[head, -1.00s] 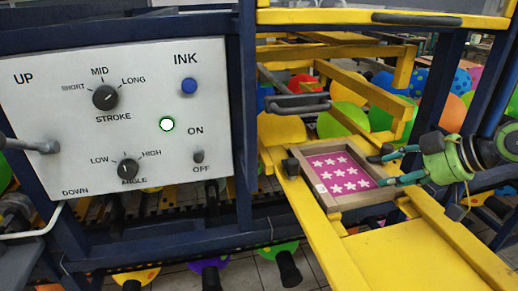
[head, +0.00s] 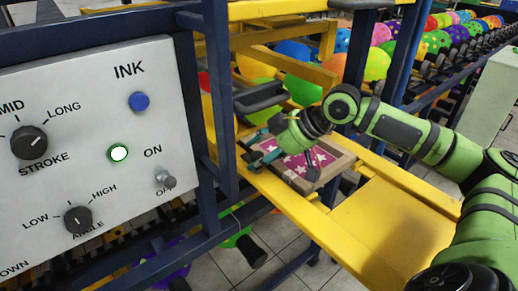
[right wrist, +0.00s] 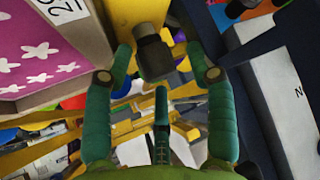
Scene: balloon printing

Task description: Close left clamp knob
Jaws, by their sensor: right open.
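The clamp knob (right wrist: 154,57) is a dark block-like knob on the yellow frame, seen in the right wrist view beside the printing frame. My right gripper (right wrist: 158,56) is open, with one green finger on each side of the knob and gaps still visible. In the head view my right gripper (head: 254,154) reaches over the left edge of the wooden printing frame (head: 334,165). This frame holds a pink screen with white stars (right wrist: 38,48). The knob cannot be made out clearly in the head view. My left gripper is not in view.
A white control panel (head: 90,190) with dials, a blue ink button and a lit green lamp stands at the left. Dark blue posts (head: 207,90) and a dark handle (head: 262,97) are close to the gripper. Colourful balloons (head: 302,90) lie behind.

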